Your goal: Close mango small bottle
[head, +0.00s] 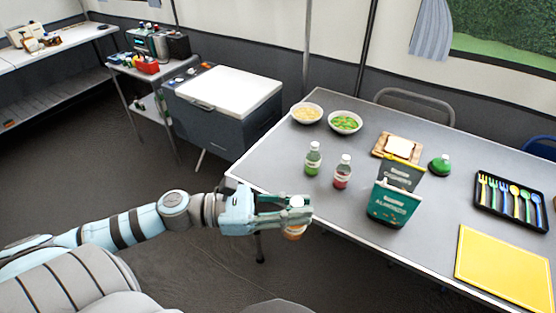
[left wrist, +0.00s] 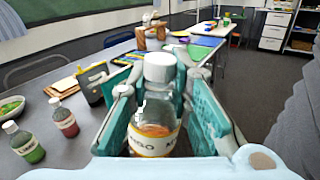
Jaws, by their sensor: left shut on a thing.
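My left gripper (head: 299,209) is shut on the mango small bottle (head: 293,234) and holds it off the front left edge of the table. In the left wrist view the mango bottle (left wrist: 156,124) stands between the two teal finger pads, with orange contents and a label reading "MANGO". A white cap (left wrist: 159,67) sits on top of its neck. I cannot tell whether the cap is tight. The white cap also shows in the head view (head: 296,201). My right gripper is not in view.
On the table (head: 265,172) stand a green bottle (head: 312,160), a red bottle (head: 342,172), two bowls, a teal box (head: 393,205), a sandwich on a board, a cutlery tray (head: 511,199) and a yellow board (head: 506,267). The table's left front corner is clear.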

